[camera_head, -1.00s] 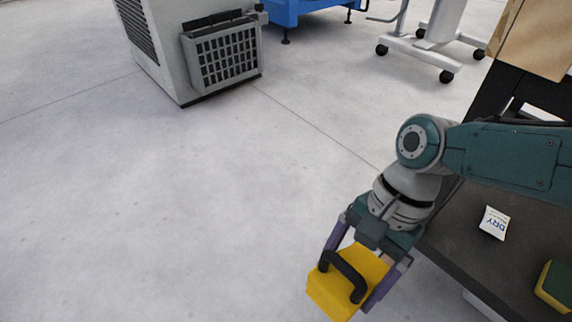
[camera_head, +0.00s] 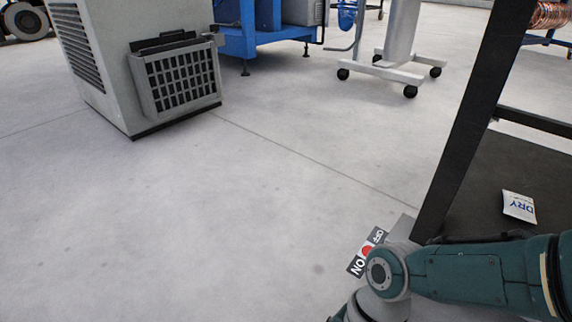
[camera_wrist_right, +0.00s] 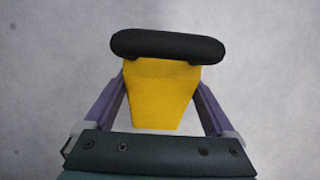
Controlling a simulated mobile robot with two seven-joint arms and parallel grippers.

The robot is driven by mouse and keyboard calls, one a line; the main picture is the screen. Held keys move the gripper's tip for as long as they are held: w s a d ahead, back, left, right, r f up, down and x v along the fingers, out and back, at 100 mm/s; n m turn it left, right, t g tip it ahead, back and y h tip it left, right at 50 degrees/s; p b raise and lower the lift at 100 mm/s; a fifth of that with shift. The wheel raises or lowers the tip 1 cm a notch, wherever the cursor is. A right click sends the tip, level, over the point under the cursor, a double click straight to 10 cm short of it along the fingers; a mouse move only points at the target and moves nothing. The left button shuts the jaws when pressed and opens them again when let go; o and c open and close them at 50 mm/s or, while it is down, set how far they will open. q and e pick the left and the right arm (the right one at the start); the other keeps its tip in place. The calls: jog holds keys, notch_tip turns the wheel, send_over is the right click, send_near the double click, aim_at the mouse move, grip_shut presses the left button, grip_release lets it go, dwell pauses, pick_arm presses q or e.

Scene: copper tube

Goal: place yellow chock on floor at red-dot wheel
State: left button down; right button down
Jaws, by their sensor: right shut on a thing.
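The yellow chock (camera_wrist_right: 160,92) with its black handle (camera_wrist_right: 167,46) is in the right wrist view, held between the two purple fingers of my right gripper (camera_wrist_right: 160,100). The gripper is shut on it, and only grey floor shows beyond it. In the head view the right arm reaches down at the lower right, and its gripper and the chock are below the picture's edge. No wheel with a red dot can be made out; the stand's wheels (camera_head: 410,91) at the top right are plain black. My left gripper is not in view.
A dark shelf (camera_head: 520,165) with a black post and a "DRY" packet (camera_head: 519,206) stands at the right, beside my arm. An ON/OFF sign (camera_head: 367,252) shows by the arm. A grey cabinet (camera_head: 105,70) stands at the upper left. The middle floor is clear.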

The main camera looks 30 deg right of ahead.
notch_tip(320, 180, down, 9)
jog(key=b, duration=0.7)
jog(key=shift+w, duration=0.1)
jog(key=shift+r, duration=0.25)
grip_release()
